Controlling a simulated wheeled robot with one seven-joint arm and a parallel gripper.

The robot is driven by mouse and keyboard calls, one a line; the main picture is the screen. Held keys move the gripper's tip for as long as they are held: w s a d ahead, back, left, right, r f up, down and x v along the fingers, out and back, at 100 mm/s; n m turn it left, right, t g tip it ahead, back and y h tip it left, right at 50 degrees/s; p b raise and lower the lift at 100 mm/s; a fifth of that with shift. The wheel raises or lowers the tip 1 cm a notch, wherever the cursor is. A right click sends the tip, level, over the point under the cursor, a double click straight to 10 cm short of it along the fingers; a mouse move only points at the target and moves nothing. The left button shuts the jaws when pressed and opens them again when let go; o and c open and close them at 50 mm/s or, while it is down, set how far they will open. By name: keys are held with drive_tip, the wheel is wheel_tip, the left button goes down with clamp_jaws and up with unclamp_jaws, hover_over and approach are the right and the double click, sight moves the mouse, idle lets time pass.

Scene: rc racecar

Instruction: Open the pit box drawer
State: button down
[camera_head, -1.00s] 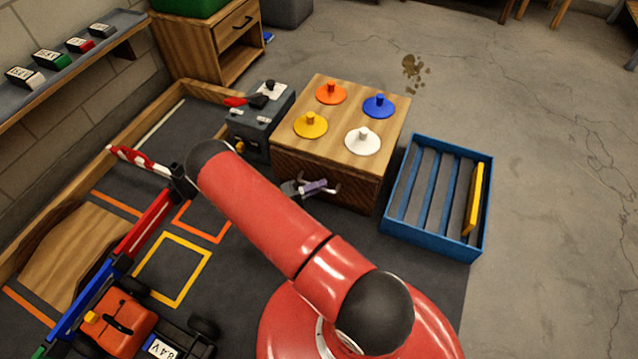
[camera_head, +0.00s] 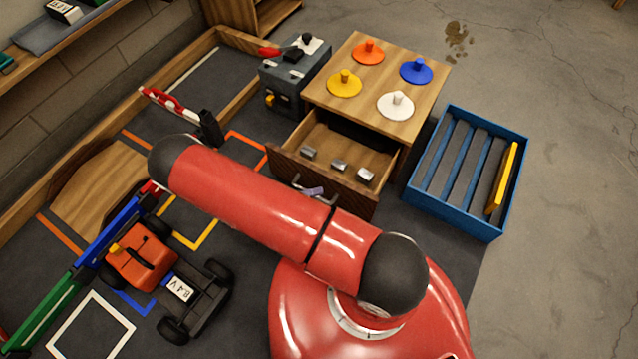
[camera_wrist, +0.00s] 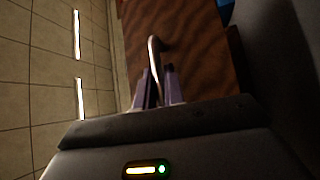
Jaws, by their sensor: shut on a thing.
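The pit box (camera_head: 372,75) is a wooden cabinet with orange, blue, yellow and white knobbed discs on top. Its drawer (camera_head: 325,181) is pulled well out toward me, and several small metallic pieces (camera_head: 339,166) lie inside. My gripper (camera_head: 313,193) is at the drawer front, mostly hidden behind my red arm. In the wrist view my gripper's fingers (camera_wrist: 161,87) are shut on the curved metal handle (camera_wrist: 154,50), with the wooden drawer front (camera_wrist: 190,45) just beyond.
A blue slatted crate (camera_head: 466,170) with a yellow bar stands right of the pit box. A grey toolbox (camera_head: 294,75) is at its left. An orange toy car (camera_head: 145,258) and a barrier (camera_head: 180,106) are on the left mat.

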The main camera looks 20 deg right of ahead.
drive_tip(key=shift+s+a, duration=0.1)
drive_tip(key=shift+a, duration=0.1)
drive_tip(key=c, duration=1.8)
unclamp_jaws()
drive_tip(key=shift+o, duration=0.2)
drive_tip(key=w+a+f, duration=0.1)
drive_tip(key=a, duration=0.6)
drive_tip(key=shift+a, duration=0.35)
